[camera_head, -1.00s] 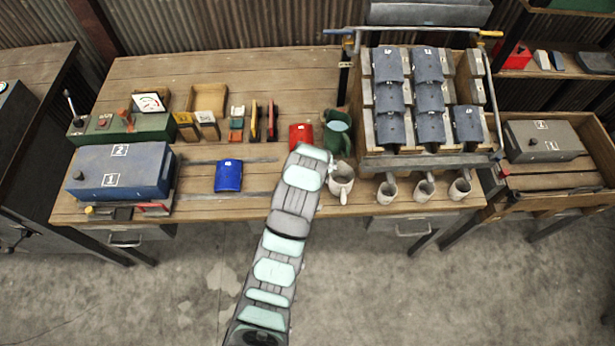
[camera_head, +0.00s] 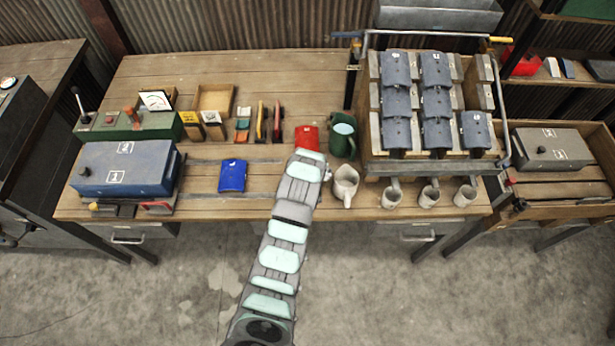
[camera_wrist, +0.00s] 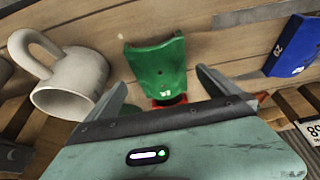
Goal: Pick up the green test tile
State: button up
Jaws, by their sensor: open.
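The green test tile (camera_wrist: 157,68) is a curved plate with a small white mark, near the middle of the wrist view. My gripper (camera_wrist: 161,80) is open, with one finger to the left and one to the right of the tile. The tile appears beyond the fingertips, and I cannot tell whether it is between them in depth. In the head view my arm covers the tile's place on the wooden bench (camera_head: 240,70), and the fingers are hidden too.
A red tile (camera_head: 307,137) lies just beyond my arm's end. A blue tile (camera_head: 232,175) is on the left, and a white mug (camera_head: 345,182) stands close on the right, with a green jug (camera_head: 342,138) behind it. A rack of grey tiles (camera_head: 435,166) stands farther right.

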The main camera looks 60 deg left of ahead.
jog(key=shift+a+x, duration=0.2)
jog(key=shift+x, duration=1.65)
jog(key=shift+c, duration=0.4)
jog(key=c, duration=1.5)
jog(key=shift+r, duration=0.2)
